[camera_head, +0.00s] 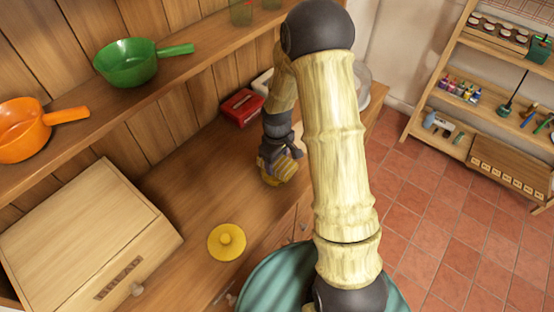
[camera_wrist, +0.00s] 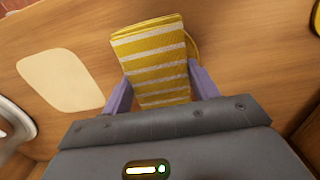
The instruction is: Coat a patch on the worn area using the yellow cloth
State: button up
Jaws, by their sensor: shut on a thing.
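The yellow cloth (camera_wrist: 150,55) has white stripes and is held between the purple fingers of my gripper (camera_wrist: 158,85). In the head view my gripper (camera_head: 280,157) is low over the wooden counter, with the cloth (camera_head: 275,179) beneath it. In the wrist view a pale, rounded patch, which looks like the worn area (camera_wrist: 60,80), lies on the wood to the left of the cloth, apart from it. I cannot tell whether the cloth touches the counter.
A yellow lid (camera_head: 227,241) lies on the counter (camera_head: 180,190) nearer me. A wooden bread box (camera_head: 75,235) is at left, a red box (camera_head: 241,107) at the back. Green (camera_head: 132,65) and orange (camera_head: 25,128) pans sit on the shelf above. Counter between lid and cloth is clear.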

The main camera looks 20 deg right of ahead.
aim_at(277, 161)
jog(key=shift+s+f, duration=0.1)
jog(key=shift+f, duration=0.4)
dwell(1.4)
jog(key=shift+r+p, duration=2.75)
jog(key=shift+r, duration=0.9)
jog(key=shift+f, duration=0.1)
